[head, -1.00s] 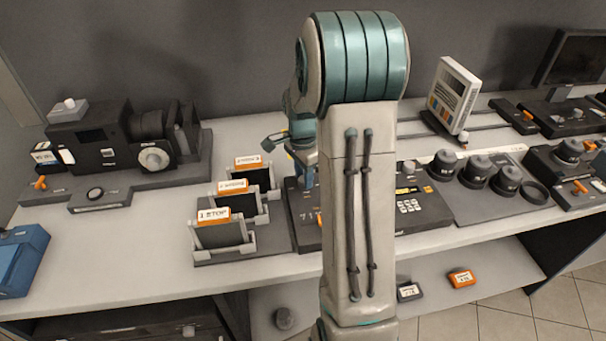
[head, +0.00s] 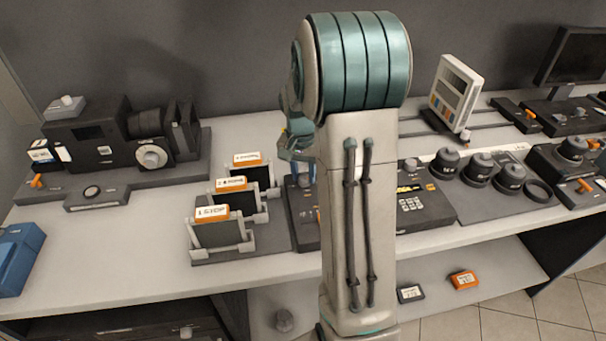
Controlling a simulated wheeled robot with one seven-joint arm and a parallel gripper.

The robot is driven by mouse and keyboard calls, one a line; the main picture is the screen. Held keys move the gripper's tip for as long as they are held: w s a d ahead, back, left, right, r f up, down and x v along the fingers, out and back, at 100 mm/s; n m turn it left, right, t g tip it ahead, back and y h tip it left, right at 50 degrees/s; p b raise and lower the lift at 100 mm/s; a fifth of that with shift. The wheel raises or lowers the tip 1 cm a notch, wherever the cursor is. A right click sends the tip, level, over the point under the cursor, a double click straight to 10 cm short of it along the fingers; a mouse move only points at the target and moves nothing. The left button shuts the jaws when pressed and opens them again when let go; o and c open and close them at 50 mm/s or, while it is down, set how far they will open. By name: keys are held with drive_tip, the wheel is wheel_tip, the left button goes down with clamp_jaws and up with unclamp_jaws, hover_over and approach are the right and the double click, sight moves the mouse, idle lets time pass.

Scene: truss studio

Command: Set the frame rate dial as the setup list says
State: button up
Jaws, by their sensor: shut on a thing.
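The dark control console (head: 411,214) sits mid-bench, with a keypad and small lit orange display. My arm stands in front and hides its middle. My gripper (head: 303,182) reaches down over the console's left part, mostly hidden behind my arm. It is shut low at the console, apparently on the frame rate dial; the dial, its pointer and its marks are hidden. An upright white panel (head: 456,93) with a dark screen and coloured strips stands behind on the right; I cannot read it or tell whether it is the setup list.
Several orange-labelled filter frames (head: 220,235) stand close left of the console. A camera (head: 93,140) is at the far left. Dark lenses (head: 478,167) stand on a mat to the right, with a monitor (head: 572,56) beyond.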

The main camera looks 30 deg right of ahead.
sight(301, 177)
drive_tip(key=n, duration=0.4)
drive_tip(key=shift+r+b, duration=0.1)
drive_tip(key=shift+b, duration=0.25)
drive_tip(key=shift+n, duration=1.8)
drive_tip(key=o, duration=1)
drive_tip(key=shift+c, duration=0.2)
wheel_tip(301, 177, up, 14)
drive_tip(key=shift+a, duration=0.35)
